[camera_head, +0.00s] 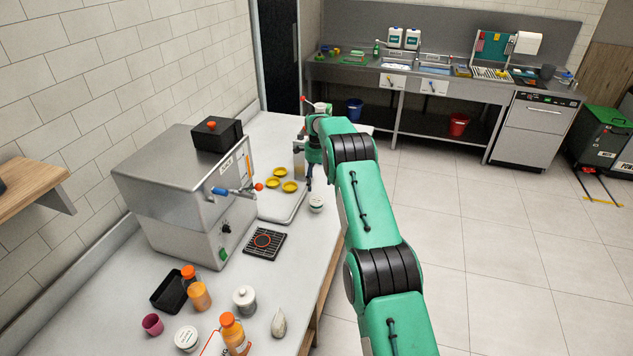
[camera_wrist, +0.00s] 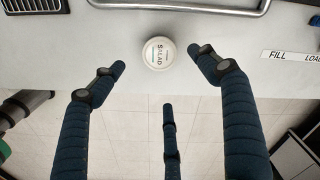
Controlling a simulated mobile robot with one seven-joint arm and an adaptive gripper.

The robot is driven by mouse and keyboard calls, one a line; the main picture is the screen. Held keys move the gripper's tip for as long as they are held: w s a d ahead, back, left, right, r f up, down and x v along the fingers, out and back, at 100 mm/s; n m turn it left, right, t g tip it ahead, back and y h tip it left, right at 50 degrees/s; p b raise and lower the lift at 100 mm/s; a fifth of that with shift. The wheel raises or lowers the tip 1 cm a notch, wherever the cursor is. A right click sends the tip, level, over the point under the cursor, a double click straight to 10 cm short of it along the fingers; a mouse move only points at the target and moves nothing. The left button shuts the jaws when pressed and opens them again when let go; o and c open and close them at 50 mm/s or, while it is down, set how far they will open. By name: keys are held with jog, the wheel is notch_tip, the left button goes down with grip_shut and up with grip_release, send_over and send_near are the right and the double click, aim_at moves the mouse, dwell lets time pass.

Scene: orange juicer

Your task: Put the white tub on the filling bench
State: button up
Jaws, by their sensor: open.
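A small round white tub with a "SALAD" lid (camera_wrist: 159,54) stands upright near the front edge of the bench (camera_wrist: 225,28). In the head view this tub (camera_head: 316,204) is just below and right of my gripper (camera_head: 309,183). In the wrist view my gripper (camera_wrist: 157,62) is open and empty, with one finger left of the tub, one right and a third below it. The fingers look clear of the tub; their height above it is hard to judge.
A metal tray with yellow pieces (camera_head: 283,187) lies behind the tub. A steel machine (camera_head: 190,190) stands left. Another white tub (camera_head: 187,339), orange bottles (camera_head: 234,335), a lidded jar (camera_head: 245,299) and a black grate (camera_head: 265,245) stand nearer. Open floor lies right.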

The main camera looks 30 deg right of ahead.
jog(key=shift+r, duration=0.1)
